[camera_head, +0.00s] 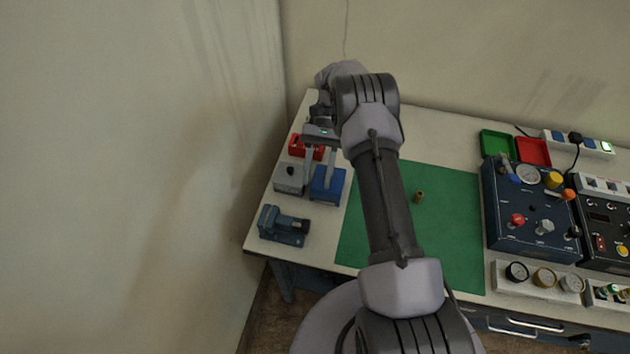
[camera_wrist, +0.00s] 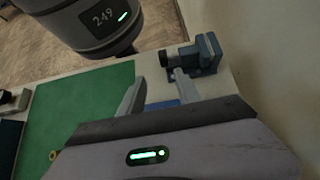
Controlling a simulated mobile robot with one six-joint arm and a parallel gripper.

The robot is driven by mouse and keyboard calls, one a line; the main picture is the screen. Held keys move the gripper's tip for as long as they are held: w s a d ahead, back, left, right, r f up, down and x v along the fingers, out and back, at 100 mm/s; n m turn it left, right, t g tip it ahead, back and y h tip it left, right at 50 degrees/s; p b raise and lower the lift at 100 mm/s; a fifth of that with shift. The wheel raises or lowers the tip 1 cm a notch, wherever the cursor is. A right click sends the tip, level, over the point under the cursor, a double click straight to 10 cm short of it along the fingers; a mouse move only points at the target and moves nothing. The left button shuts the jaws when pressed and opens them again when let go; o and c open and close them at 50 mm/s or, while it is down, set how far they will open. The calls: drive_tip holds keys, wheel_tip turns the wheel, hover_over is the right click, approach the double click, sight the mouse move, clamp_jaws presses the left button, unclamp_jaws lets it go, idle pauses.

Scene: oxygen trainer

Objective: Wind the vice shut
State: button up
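The vice (camera_head: 283,226) is a small blue block with a dark end pointing right, at the front left corner of the bench in the head view. It also shows in the wrist view (camera_wrist: 207,54), beyond my fingertips, with its dark round end toward the left. I cannot make out how wide its jaws stand. My gripper (camera_head: 318,180) is open and empty, with its two fingers apart above the blue box, behind the vice. In the wrist view the fingers (camera_wrist: 157,91) are spread with nothing between them. They look apart from the vice.
A blue box (camera_head: 328,185), a grey box (camera_head: 290,177) and a red box (camera_head: 297,146) stand behind the vice. A green mat (camera_head: 450,235) with a small brass piece (camera_head: 419,197) lies right. A dark blue control panel (camera_head: 505,225) stands farther right. The wall is close left.

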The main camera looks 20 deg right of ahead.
wheel_tip(320, 180, up, 6)
drive_tip(key=s+a+t+h+p, duration=0.2)
drive_tip(key=h, duration=0.2)
wheel_tip(320, 180, up, 5)
drive_tip(key=t+h+p, duration=0.1)
drive_tip(key=t+h, duration=0.1)
drive_tip(key=t, duration=0.4)
hover_over(305, 223)
wheel_tip(305, 223, down, 18)
drive_tip(key=b, duration=0.4)
drive_tip(key=shift+b, duration=0.35)
drive_tip(key=shift+r, duration=0.1)
drive_tip(key=shift+c, duration=0.4)
clamp_jaws()
